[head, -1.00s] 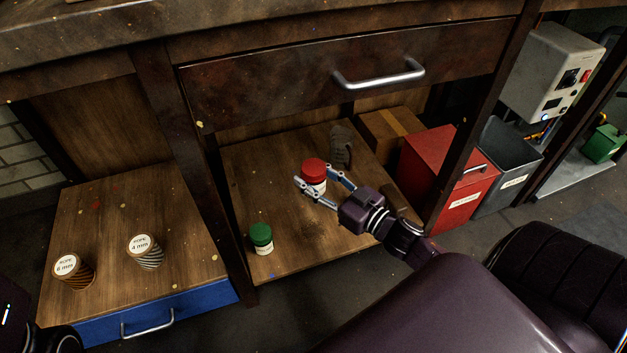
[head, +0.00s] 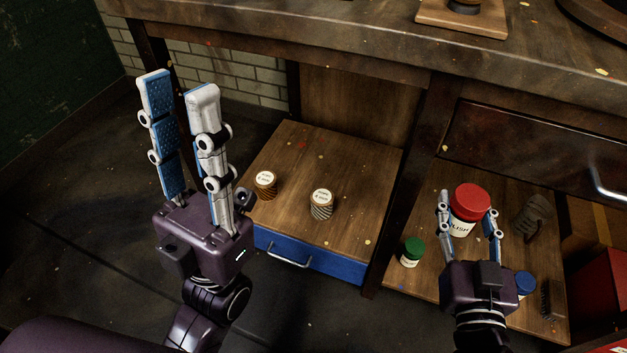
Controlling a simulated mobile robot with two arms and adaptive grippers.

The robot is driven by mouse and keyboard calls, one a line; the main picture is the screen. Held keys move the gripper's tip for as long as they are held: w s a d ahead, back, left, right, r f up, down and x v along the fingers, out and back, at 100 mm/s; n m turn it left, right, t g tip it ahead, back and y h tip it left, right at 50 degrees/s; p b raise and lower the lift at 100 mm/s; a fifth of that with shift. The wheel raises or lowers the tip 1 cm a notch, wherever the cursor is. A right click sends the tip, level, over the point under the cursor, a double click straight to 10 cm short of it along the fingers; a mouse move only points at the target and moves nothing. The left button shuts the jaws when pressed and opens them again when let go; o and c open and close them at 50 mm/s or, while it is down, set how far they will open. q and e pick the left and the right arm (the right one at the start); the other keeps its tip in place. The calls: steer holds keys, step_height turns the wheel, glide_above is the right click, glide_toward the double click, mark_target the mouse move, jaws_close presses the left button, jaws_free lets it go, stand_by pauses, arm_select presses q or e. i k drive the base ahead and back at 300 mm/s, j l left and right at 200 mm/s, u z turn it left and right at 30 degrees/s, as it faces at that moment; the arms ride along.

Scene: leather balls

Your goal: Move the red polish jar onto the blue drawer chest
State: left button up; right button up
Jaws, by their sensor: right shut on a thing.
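The red polish jar (head: 470,200) has a red lid and a white label reading in part "LISH". My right gripper (head: 468,213) is shut on it, one finger on each side, and it looks raised above the wooden shelf (head: 425,285). The blue drawer chest (head: 340,263) stands left of that shelf, beyond a dark bench post. It has a wooden top, a blue front and a metal handle. My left gripper (head: 178,86) is open and empty, fingers pointing up, left of the chest.
Two rope spools, one (head: 265,184) at the left and one (head: 321,203) near the middle, stand on the chest top; its back and right are clear. The bench post (head: 412,180) separates chest and shelf. A green-lidded jar (head: 411,252) and a blue-lidded jar (head: 524,284) are on the shelf.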

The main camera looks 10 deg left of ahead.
mark_target(354, 225)
steer(key=j+z, duration=0.45)
steer(key=j, duration=1.8)
steer(key=j+z, duration=0.1)
steer(key=j, duration=0.3)
